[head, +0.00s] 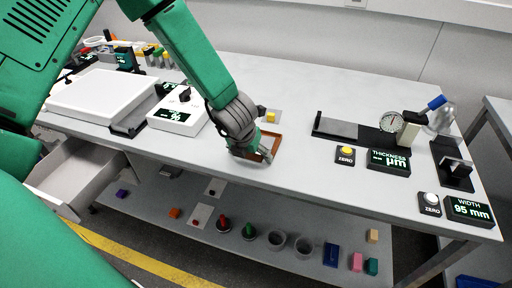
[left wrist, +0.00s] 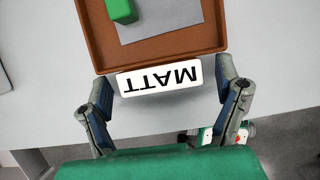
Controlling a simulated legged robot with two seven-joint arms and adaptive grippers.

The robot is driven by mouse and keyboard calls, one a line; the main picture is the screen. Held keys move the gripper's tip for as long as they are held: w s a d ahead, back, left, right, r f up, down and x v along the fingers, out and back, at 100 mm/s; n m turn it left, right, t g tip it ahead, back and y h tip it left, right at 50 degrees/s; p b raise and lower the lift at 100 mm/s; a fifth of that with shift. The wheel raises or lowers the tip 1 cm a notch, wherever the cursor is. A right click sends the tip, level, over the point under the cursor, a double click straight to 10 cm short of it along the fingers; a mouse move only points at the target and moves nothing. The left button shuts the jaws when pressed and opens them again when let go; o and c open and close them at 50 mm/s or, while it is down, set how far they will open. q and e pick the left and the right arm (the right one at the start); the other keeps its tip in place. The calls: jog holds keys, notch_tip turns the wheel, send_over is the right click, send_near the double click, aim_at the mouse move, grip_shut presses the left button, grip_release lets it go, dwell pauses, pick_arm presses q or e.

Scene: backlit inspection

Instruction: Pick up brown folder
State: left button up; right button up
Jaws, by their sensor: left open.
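The brown item is a shallow, open-topped, tray-like folder (head: 276,147) near the front edge of the bench, partly hidden by my left gripper (head: 255,153). In the left wrist view the brown folder (left wrist: 100,48) has a raised rim, a grey sheet inside and a green block (left wrist: 122,10) on it. A white label reading MATT (left wrist: 160,80), upside down, is at its near edge. My left gripper (left wrist: 164,80) is open, with one finger on each side of the label. I cannot tell whether the fingers touch the folder. My right gripper is not in view.
A white scale-like box (head: 178,115) stands left of the folder. A thickness gauge (head: 390,122) and width display (head: 468,211) stand right. An open drawer (head: 75,180) juts out at left. Cups and blocks sit on the lower shelf (head: 180,180).

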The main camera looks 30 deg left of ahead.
pick_arm(q)
jog(key=shift+s+a, duration=0.1)
jog(key=shift+a, duration=0.1)
jog(key=shift+d, duration=0.15)
jog(key=c, duration=1.2)
jog(key=shift+d+r, duration=0.1)
jog(key=shift+d, duration=0.15)
jog(key=shift+c, duration=0.2)
